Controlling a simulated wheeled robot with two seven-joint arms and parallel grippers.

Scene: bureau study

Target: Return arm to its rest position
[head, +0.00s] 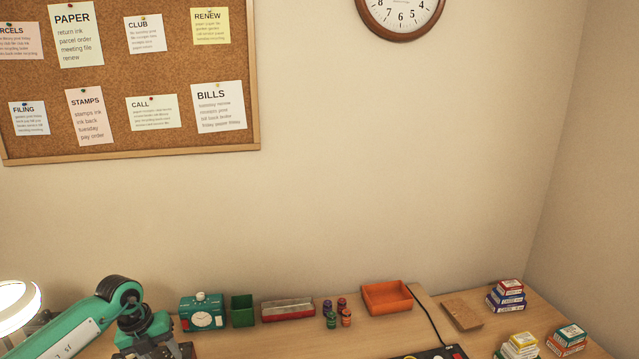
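My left arm (85,325) comes in at the lower left, teal with a dark joint. The dark top of my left gripper (158,350) shows at the bottom edge. Its fingertips are cut off by the frame, so I cannot see whether it is open or holds anything. My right arm and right gripper are not in view.
A lit lamp (17,304) stands far left.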

